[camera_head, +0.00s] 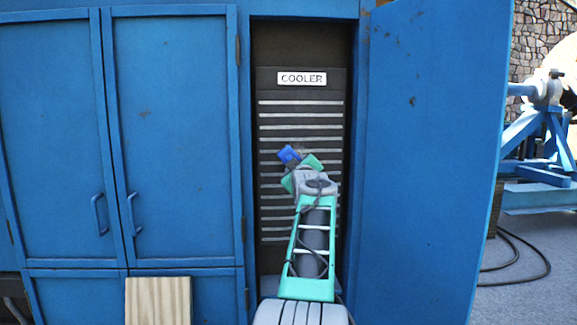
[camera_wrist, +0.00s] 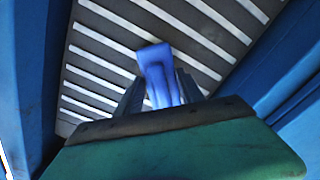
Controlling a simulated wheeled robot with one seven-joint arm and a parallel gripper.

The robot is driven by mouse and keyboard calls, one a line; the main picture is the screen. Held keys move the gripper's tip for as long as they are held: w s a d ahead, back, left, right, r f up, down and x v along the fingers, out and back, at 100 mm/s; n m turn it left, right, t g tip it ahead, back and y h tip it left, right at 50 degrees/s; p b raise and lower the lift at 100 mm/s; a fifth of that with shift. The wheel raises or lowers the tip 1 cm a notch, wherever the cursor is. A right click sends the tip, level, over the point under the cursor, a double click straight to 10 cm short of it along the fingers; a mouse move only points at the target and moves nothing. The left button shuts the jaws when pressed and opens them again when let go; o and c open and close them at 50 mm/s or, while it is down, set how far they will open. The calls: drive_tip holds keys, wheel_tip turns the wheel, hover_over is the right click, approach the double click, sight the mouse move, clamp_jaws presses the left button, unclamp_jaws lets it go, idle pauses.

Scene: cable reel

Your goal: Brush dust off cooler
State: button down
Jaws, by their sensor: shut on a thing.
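The cooler (camera_head: 301,102) is a dark panel with pale horizontal slats and a white "COOLER" label, inside an open blue cabinet bay. My gripper (camera_head: 298,160) is in front of its middle slats, shut on a blue brush (camera_head: 289,154). In the wrist view the blue brush (camera_wrist: 158,70) sticks out between the two dark fingers of my gripper (camera_wrist: 155,92), with the slatted cooler (camera_wrist: 95,62) behind it. The brush's bristles are not clear in either view. I cannot tell whether it touches the slats.
An open blue door (camera_head: 430,150) stands right of the bay. Closed blue cabinet doors (camera_head: 175,140) with handles are at the left. A wooden board (camera_head: 158,300) stands at the lower left. A dark cable (camera_head: 520,262) lies on the floor at the right.

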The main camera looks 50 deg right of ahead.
drive_tip(key=shift+s+d+r+p, duration=1.25)
drive_tip(key=shift+s+d+p, duration=1.5)
drive_tip(key=shift+s+d, duration=1.05)
drive_tip(key=shift+w+a+f+b, duration=0.15)
drive_tip(key=shift+w+a+b, duration=2.5)
drive_tip(key=shift+w+a, duration=1.3)
drive_tip(key=shift+w+a+b, duration=0.15)
drive_tip(key=shift+w+a, duration=0.75)
drive_tip(key=shift+w, duration=0.2)
drive_tip(key=shift+w+a+b, duration=0.15)
drive_tip(key=shift+w+a, duration=0.7)
drive_tip(key=shift+w, duration=0.2)
drive_tip(key=shift+b+v, duration=2.65)
drive_tip(key=shift+v, duration=0.25)
